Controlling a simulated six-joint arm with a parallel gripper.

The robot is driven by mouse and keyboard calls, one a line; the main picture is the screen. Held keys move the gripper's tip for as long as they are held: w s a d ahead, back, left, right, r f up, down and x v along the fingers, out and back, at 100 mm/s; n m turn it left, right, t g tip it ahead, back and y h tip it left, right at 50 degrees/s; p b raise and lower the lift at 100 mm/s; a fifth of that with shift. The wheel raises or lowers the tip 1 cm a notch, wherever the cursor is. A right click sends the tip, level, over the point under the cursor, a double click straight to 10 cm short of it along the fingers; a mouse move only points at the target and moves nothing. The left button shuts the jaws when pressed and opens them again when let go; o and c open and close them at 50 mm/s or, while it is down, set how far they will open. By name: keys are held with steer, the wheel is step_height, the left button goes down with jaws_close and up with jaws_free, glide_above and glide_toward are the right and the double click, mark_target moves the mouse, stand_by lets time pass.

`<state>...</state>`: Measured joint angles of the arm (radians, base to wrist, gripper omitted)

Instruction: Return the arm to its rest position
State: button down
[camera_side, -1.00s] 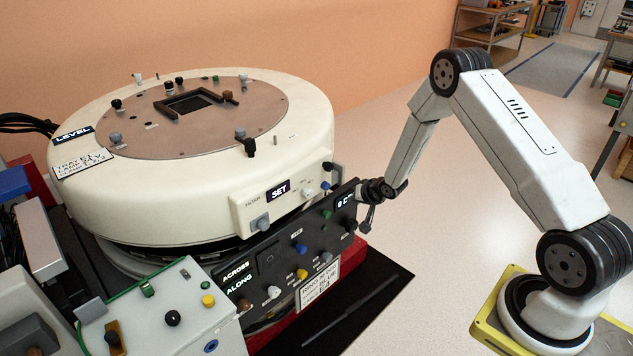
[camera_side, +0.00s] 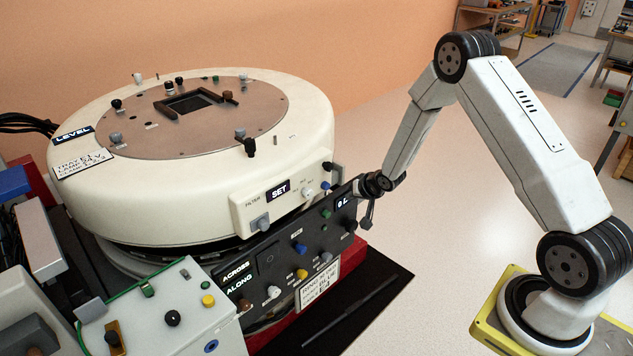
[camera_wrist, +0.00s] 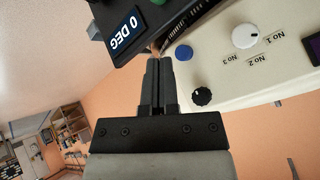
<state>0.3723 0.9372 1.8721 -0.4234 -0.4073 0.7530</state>
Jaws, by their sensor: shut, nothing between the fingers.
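My gripper (camera_side: 367,210) is at the right end of the black control panel (camera_side: 290,262) in the side view, close to its "0 DEG" display. In the wrist view my gripper (camera_wrist: 158,62) has its two fingers together with nothing between them. The fingertips point at the gap between the black panel (camera_wrist: 150,15) and the cream housing (camera_wrist: 250,55). I cannot tell whether they touch either one. My arm rises from its base at the right and bends down to the panel.
The big round cream machine (camera_side: 200,205) fills the left. A grey box with knobs (camera_side: 170,310) stands in front of it. A black mat (camera_side: 375,300) lies under the panel. The pale floor (camera_side: 400,130) behind my arm is clear. Shelves (camera_side: 490,35) stand far back.

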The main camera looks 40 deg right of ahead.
steer(key=s+a+r+n+g, duration=0.3)
steer(key=s+a+r+n, duration=0.1)
steer(key=s+a+r, duration=0.5)
steer(key=s+a+r+n+g, duration=0.1)
steer(key=s+a+r, duration=0.2)
steer(key=s, duration=0.3)
steer(key=s+a+r+n+g+y, duration=0.1)
steer(key=s+a+r+n, duration=0.1)
steer(key=s, duration=0.4)
steer(key=shift+s+a+r+n+g, duration=0.35)
steer(key=shift+a+r, duration=0.45)
steer(key=shift+a, duration=0.4)
